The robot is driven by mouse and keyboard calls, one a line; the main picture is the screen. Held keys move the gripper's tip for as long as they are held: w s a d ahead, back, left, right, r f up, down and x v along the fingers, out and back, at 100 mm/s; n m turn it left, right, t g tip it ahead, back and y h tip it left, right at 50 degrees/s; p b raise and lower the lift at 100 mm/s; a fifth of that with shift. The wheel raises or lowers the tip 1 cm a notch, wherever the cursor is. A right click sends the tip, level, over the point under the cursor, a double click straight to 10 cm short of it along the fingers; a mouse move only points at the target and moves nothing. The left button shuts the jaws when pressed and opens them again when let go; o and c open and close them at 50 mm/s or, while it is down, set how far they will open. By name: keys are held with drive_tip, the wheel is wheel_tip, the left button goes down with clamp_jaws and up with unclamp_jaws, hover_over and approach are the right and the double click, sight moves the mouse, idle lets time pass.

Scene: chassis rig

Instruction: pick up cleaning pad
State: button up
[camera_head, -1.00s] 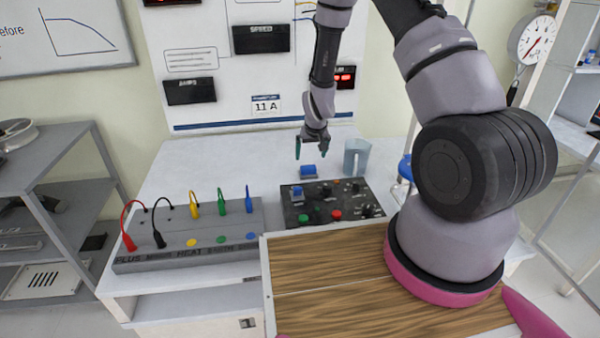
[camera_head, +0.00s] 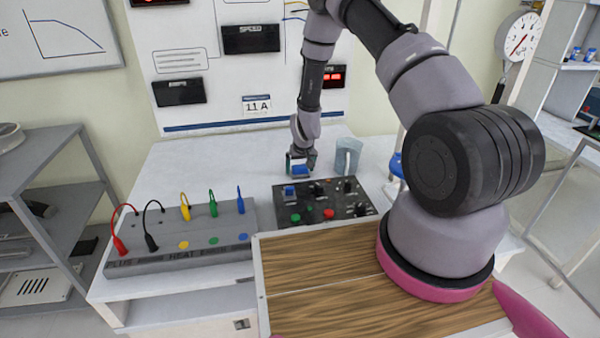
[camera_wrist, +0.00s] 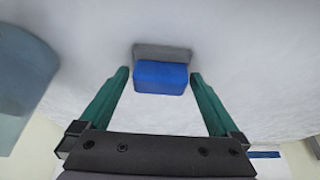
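The cleaning pad is a blue block on a grey base, lying on the white bench. It shows in the wrist view as the blue pad (camera_wrist: 161,77), and in the head view the pad (camera_head: 300,170) is partly hidden by my gripper. My gripper (camera_head: 300,164) is down at the pad behind the control panel. In the wrist view the green fingers of my gripper (camera_wrist: 160,76) stand open, one on each side of the pad, with a gap showing on both sides.
A clear blue-grey jug (camera_head: 347,157) stands just right of the pad. The black control panel (camera_head: 322,203) with knobs and buttons is in front. A grey terminal block (camera_head: 180,240) with coloured cables is at left. The bench left of the pad is clear.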

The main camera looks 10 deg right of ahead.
sight(300, 166)
drive_tip(key=c, duration=1)
drive_tip(key=shift+r, duration=0.1)
wheel_tip(300, 166, up, 10)
drive_tip(key=shift+f, duration=0.1)
